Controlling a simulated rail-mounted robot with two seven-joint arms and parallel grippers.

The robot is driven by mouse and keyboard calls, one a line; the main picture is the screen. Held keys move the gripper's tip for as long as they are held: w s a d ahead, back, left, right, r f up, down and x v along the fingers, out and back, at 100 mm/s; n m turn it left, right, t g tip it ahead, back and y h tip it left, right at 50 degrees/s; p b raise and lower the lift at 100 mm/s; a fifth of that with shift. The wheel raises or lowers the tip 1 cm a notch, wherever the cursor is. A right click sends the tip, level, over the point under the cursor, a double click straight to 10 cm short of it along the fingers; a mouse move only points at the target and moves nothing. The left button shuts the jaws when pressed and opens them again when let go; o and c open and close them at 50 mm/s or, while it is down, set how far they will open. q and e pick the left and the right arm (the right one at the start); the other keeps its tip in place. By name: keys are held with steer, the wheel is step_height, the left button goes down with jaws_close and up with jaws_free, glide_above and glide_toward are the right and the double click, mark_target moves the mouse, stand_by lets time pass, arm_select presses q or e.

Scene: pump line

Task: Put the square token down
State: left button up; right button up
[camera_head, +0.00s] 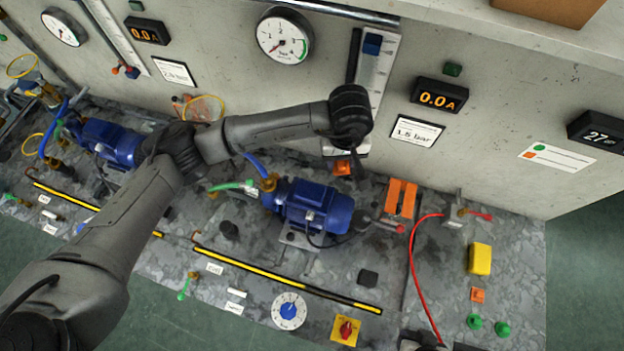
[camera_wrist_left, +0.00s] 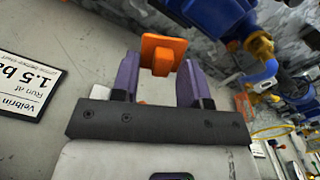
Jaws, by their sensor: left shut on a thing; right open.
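An orange square token (camera_head: 342,168) is held by my left gripper (camera_head: 341,160), near the wall behind the blue pump at mid-bench. In the left wrist view the token (camera_wrist_left: 162,52) sits between the purple fingertips of my left gripper (camera_wrist_left: 160,72), which is shut on it. The gap between token and bench cannot be judged. A dark square pad (camera_head: 368,277) lies bare at the front.
A blue pump (camera_head: 313,206) with hoses stands left of the orange blocks (camera_head: 401,198). A red cable (camera_head: 413,275) crosses the bench. A selector dial (camera_head: 289,311) sits at the front.

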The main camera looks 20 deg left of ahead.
arm_select(q)
steer(key=p, duration=0.1)
glide_above(310, 187)
step_height(310, 187, down, 4)
steer(key=shift+f, duration=0.2)
steer(key=shift+f+p, duration=0.55)
steer(key=shift+f, duration=1.4)
steer(key=shift+w+f, duration=0.1)
steer(key=shift+f, duration=0.05)
steer(key=shift+f+b, duration=0.15)
steer(key=shift+b, duration=0.15)
steer(key=o, duration=0.9)
